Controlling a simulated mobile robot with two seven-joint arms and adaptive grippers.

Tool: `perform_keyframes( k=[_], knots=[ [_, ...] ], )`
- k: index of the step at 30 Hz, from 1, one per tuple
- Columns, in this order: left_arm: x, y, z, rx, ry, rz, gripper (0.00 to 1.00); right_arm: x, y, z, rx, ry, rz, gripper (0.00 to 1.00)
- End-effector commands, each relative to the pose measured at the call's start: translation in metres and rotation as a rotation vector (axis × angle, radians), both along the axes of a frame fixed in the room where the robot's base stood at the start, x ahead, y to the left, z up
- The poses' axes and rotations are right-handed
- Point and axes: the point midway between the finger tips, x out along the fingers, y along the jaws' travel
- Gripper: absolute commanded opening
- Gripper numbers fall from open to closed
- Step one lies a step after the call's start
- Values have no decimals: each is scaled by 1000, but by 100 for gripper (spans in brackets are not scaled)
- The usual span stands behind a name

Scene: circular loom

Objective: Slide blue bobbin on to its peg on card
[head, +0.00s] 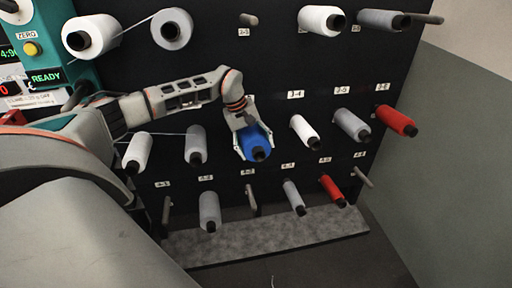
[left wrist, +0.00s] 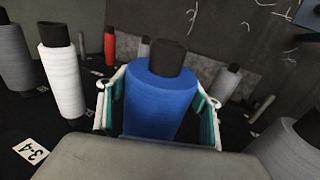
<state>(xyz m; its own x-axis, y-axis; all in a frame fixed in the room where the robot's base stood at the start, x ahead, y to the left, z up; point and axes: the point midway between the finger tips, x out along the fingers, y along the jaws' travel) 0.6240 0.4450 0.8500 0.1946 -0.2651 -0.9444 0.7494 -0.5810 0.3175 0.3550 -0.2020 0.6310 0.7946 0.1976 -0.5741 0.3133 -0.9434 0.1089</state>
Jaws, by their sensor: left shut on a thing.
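The blue bobbin (head: 257,136) is in the third row of the dark peg card (head: 270,75), between a grey bobbin and a white bobbin. My left gripper (head: 253,150) is shut around its sides, with the bobbin's dark core end facing out. In the left wrist view the blue bobbin (left wrist: 160,98) stands between the two pale, teal-lined fingers (left wrist: 160,112). Any peg behind the bobbin is hidden, so I cannot tell whether the bobbin is around it. My right gripper is not in view.
A white bobbin (head: 304,132) is close on the right and a grey bobbin (head: 196,145) on the left. A bare peg (head: 251,200) sticks out below. A red bobbin (head: 396,121) is farther right. A teal control box (head: 45,40) stands at the upper left.

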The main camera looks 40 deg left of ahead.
Motion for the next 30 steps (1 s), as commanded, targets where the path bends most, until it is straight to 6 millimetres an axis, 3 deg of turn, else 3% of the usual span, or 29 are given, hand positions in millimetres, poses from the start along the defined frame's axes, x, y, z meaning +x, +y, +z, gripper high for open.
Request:
perform_keyframes(
  k=[19,20,21,22,30],
  knots=[
    [6,5,2,-1,-4,1,10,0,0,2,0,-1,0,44],
    [6,5,2,-1,-4,1,69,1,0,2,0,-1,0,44],
    [6,5,2,-1,-4,1,80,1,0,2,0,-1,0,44],
    [6,5,2,-1,-4,1,84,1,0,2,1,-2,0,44],
    [4,5,-1,0,2,0,84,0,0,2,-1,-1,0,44]
  ],
)
